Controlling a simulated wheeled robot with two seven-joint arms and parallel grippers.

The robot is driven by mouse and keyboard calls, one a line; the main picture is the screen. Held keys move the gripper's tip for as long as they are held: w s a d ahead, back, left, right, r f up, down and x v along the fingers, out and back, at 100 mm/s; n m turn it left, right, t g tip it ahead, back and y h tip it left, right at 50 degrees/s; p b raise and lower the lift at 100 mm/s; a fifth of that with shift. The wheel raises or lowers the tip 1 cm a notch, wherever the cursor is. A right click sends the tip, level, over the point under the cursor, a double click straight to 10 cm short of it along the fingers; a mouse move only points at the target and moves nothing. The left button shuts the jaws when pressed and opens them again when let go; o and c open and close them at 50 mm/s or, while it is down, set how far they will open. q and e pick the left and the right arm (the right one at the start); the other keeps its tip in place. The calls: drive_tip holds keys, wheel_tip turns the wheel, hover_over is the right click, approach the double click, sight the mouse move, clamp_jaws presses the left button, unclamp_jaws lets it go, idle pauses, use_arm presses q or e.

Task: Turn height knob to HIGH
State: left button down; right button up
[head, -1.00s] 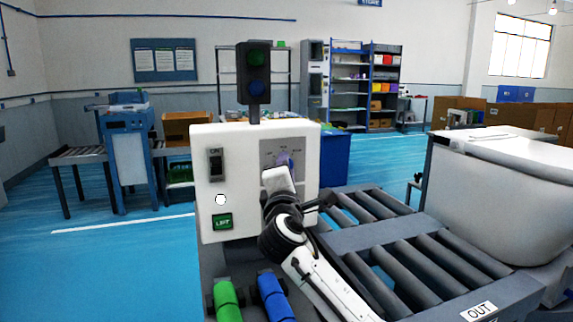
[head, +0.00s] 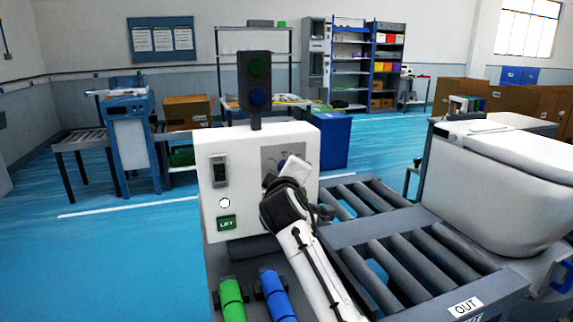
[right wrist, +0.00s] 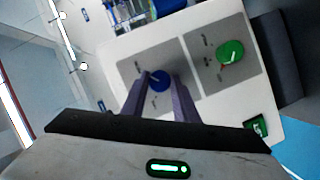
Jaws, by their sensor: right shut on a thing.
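The white control panel (head: 241,158) stands in the middle of the head view, at the near end of the roller conveyor. In the right wrist view, the blue knob (right wrist: 159,81) with a pale pointer line sits on a grey plate. My right gripper (right wrist: 160,90) has its two fingers on either side of this knob and is shut on it. In the head view my right gripper (head: 279,178) covers most of the knob and its markings. A green knob (right wrist: 230,53) with a red pointer sits on a second grey plate. The knob labels are too small to read. My left gripper is not in view.
The panel also bears a dark rocker switch (head: 220,170), a white round button (head: 225,203) and a green LIFT label (head: 226,222). A signal light (head: 256,82) rises above it.

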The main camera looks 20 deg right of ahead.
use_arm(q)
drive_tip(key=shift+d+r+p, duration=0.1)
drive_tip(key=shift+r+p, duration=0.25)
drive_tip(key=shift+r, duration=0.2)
use_arm(e)
drive_tip(key=shift+m, duration=0.4)
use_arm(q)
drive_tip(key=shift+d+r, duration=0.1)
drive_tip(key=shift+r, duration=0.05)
use_arm(e)
drive_tip(key=shift+f, duration=0.1)
drive_tip(key=o, duration=0.9)
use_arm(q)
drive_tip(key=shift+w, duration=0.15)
use_arm(e)
drive_tip(key=shift+o, duration=0.9)
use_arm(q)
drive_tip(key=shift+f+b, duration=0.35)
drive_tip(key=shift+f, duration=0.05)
use_arm(e)
drive_tip(key=v, duration=1)
drive_tip(key=shift+s+r, duration=0.2)
drive_tip(key=shift+r, duration=0.05)
